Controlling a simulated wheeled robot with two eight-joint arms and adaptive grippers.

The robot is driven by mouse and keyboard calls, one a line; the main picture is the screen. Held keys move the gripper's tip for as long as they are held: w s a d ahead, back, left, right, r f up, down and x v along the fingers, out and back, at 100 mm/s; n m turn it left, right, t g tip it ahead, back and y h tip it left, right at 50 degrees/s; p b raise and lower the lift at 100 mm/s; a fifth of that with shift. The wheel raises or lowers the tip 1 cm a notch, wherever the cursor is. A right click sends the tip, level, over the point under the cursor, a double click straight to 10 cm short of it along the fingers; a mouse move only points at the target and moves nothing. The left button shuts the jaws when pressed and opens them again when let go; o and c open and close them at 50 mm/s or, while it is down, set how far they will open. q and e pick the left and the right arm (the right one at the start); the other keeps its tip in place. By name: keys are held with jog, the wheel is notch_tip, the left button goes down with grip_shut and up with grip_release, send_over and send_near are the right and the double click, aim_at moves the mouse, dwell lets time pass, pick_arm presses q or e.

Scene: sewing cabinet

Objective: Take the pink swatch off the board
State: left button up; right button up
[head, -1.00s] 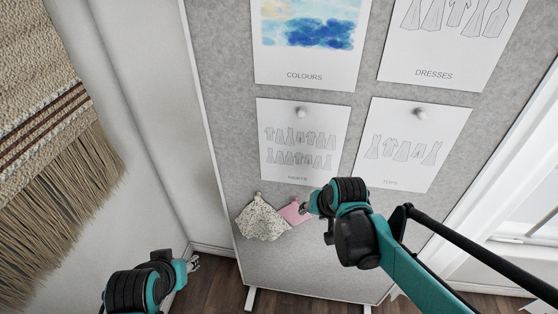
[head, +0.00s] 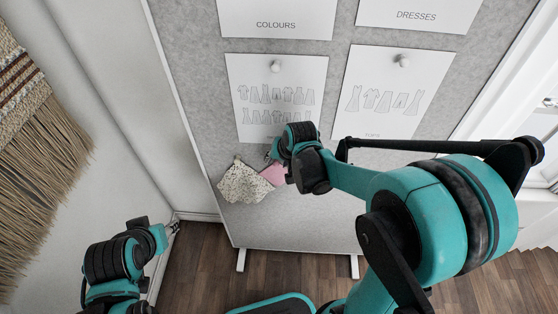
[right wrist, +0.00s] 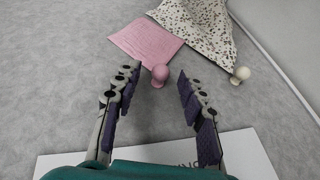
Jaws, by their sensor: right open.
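The pink swatch (head: 273,173) hangs low on the grey board (head: 300,222), right of a speckled cream swatch (head: 242,184), in the head view. In the right wrist view the pink swatch (right wrist: 146,41) lies against the board, with a pink round-headed pin (right wrist: 159,75) at its near corner. My right gripper (right wrist: 157,78) is open, with one finger on each side of that pin; I cannot tell whether they touch it. In the head view the right gripper (head: 272,157) is mostly hidden by its wrist. My left gripper (head: 174,228) is small at the lower left, apart from the board.
A cream pin (right wrist: 240,75) holds the speckled swatch (right wrist: 200,22), close to the right finger. A paper sheet (head: 276,96) is pinned just above the swatches. A woven hanging (head: 40,150) is at left. The wooden floor (head: 200,265) is clear below.

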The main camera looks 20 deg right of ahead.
grip_shut()
jog(key=shift+s, duration=0.1)
jog(key=shift+s+a, duration=0.25)
jog(key=shift+s, duration=0.45)
jog(key=shift+s+a, duration=0.25)
jog(key=shift+s, duration=0.4)
jog(key=s+a+p, duration=0.2)
jog(key=s+a, duration=0.1)
jog(key=s, duration=0.6)
jog(key=shift+s+a, duration=0.2)
jog(key=shift+a, duration=0.05)
